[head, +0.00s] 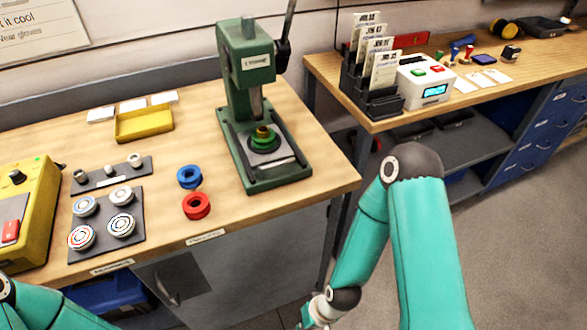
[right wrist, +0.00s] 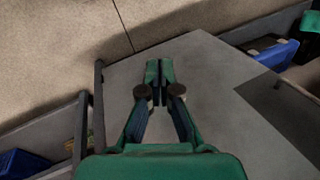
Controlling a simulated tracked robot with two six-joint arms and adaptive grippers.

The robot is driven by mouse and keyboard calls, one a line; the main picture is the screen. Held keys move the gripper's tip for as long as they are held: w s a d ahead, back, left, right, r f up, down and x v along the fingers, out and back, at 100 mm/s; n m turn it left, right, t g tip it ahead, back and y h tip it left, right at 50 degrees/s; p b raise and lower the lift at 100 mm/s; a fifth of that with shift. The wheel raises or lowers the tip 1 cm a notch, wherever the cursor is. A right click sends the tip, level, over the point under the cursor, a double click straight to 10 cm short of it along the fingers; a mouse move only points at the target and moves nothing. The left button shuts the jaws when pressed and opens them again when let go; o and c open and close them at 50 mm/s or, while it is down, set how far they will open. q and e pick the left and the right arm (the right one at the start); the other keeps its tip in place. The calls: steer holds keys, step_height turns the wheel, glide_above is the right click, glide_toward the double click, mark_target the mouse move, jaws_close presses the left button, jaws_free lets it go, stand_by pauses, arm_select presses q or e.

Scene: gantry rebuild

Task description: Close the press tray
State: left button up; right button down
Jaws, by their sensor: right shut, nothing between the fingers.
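The green bench press (head: 246,65) stands upright on the left wooden bench. Its base holds a dark and grey tray (head: 282,163) below the ram, with a green ring-shaped piece and a brass piece (head: 263,133) on it. I cannot tell how far the tray is pulled out. My right gripper (head: 310,320) is low at the bottom edge of the head view, below bench height and apart from the press. In the right wrist view the right gripper (right wrist: 158,88) is shut and empty. My left gripper is out of view; only part of its arm shows at bottom left.
A blue ring (head: 189,177) and a red ring (head: 197,206) lie left of the press. A yellow tray (head: 144,124), a dark mat with several round parts and a yellow device (head: 22,215) are farther left. A second bench (head: 440,100) stands at right, across a gap.

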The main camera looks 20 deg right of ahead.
steer(key=w+d+r+m+t+h+b, duration=0.2)
steer(key=w+d+r+m+t+h, duration=0.2)
steer(key=w+d+r+m+h, duration=0.25)
steer(key=w+d+r+m+t+h+b, duration=0.25)
steer(key=w+d+r+m+t, duration=0.25)
steer(key=w+m, duration=0.35)
step_height(320, 180, up, 13)
steer(key=m+t+h+b, duration=0.3)
steer(key=m+h+b, duration=0.1)
steer(key=m+h, duration=0.15)
steer(key=s+a+r+m+t+y+b, duration=0.2)
steer(key=s+a+r+t+b, duration=0.15)
steer(key=a+r, duration=0.45)
steer(key=shift+h, duration=0.25)
steer(key=p+x, duration=0.2)
steer(key=x, duration=0.1)
steer(key=a+p+x, duration=0.1)
steer(key=p+x, duration=0.1)
steer(key=x, duration=0.2)
steer(key=w+f+p+x, duration=0.1)
steer(key=p+x, duration=0.2)
steer(key=x, duration=0.1)
steer(key=shift+w+a, duration=0.2)
steer(key=shift+a, duration=0.15)
steer(key=shift+w+a+f, duration=0.15)
steer(key=shift+w+a, duration=0.1)
steer(key=shift+w, duration=0.45)
